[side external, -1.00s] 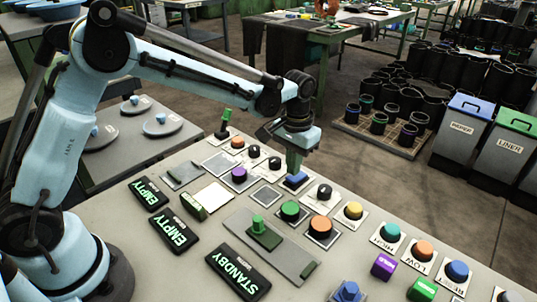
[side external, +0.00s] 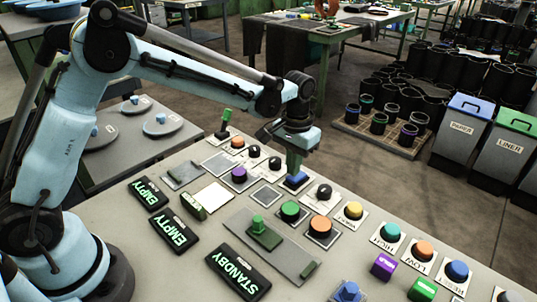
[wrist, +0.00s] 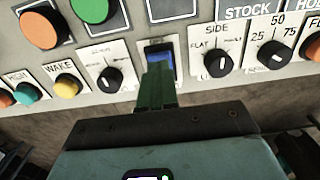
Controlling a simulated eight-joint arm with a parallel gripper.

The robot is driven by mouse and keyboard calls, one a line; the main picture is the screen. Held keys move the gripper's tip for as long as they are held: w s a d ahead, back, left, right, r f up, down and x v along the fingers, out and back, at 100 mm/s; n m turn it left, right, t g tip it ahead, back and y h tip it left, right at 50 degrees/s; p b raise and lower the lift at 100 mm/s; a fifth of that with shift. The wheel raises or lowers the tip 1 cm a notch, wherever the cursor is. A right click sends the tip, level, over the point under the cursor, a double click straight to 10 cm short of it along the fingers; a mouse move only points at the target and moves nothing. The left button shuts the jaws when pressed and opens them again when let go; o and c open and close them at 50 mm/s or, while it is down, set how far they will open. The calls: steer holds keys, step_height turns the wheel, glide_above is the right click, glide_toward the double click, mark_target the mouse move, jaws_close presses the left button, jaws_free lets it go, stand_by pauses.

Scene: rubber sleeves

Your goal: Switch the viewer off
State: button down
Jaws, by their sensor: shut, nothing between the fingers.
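A blue rocker switch (side external: 297,182) in a dark frame is set in the console (side external: 110,222); it also shows in the wrist view (wrist: 161,58). My gripper (side external: 295,173) points down with its green fingers together, its tips at the rocker. In the wrist view the closed fingers (wrist: 157,80) overlap the near part of the rocker and hide it. They look in contact, but I cannot tell how far the rocker is tipped. A pale, bright square panel (side external: 211,196) lies left of the rocker.
Black dials flank the rocker: one marked SIDE (wrist: 221,63), one on the other side (wrist: 110,77). A green button (side external: 290,210) and orange button (side external: 320,226) are close by. A green lever (side external: 226,116) stands upright behind.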

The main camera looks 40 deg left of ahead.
steer(key=shift+f, duration=0.85)
stand_by(0.4)
steer(key=shift+r, duration=3.55)
steer(key=s+a+r+t, duration=0.3)
steer(key=s+a+r, duration=0.1)
steer(key=s+r, duration=0.25)
steer(key=s+a+f+t, duration=0.2)
steer(key=s+a+t, duration=0.2)
steer(key=s, duration=0.7)
steer(key=shift+s+a, duration=0.15)
steer(key=shift+a, duration=0.1)
